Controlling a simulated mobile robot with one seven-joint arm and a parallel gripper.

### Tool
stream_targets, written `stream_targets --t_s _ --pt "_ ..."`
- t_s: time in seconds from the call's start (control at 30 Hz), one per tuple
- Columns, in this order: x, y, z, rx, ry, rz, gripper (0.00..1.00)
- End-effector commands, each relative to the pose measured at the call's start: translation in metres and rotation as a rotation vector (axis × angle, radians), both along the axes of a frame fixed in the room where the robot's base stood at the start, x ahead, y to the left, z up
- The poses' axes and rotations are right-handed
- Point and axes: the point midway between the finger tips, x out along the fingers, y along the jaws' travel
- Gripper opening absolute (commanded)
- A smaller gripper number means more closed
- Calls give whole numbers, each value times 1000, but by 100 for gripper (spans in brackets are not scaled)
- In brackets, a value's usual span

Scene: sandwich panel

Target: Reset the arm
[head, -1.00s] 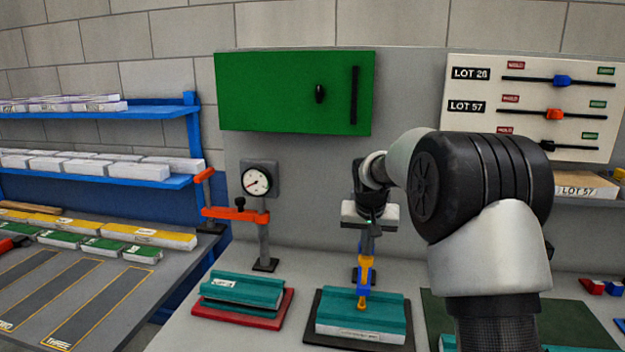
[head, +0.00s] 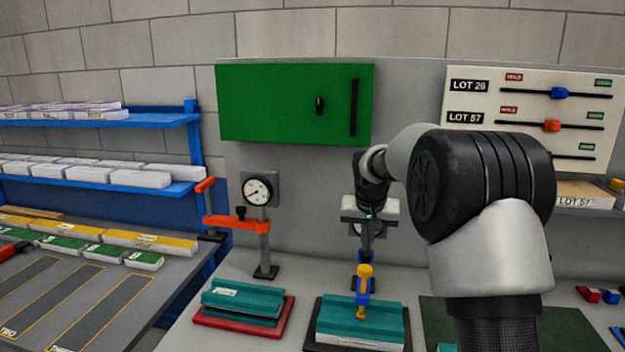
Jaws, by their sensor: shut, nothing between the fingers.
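My gripper (head: 367,242) hangs from my arm in the middle of the head view, pointing down, its dark fingers shut and empty. Below its fingertips a yellow and blue upright piece (head: 363,285) stands over a teal block with a pale lower layer (head: 343,318). I cannot tell from this view how far the fingertips are from that piece. My arm's large black and white joints cover the right middle of the view.
A post with a gauge (head: 260,190) and an orange arm (head: 236,223) stands left of my gripper. A teal stack (head: 240,302) sits on a red base. Behind are a green panel (head: 290,105) and a slider board (head: 475,140). Blue shelves (head: 160,120) stand left.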

Motion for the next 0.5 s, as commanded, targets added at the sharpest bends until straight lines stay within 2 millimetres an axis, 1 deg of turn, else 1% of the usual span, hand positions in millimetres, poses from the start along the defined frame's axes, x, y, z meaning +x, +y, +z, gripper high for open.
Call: stream_targets --t_s 0.03,0.1,0.43,0.5 --pt "0 0 8 0 -1 0 0" --pt "0 0 12 0 0 0 0" --pt "0 0 13 0 0 0 0" --pt "-4 0 18 -1 -2 2 0"
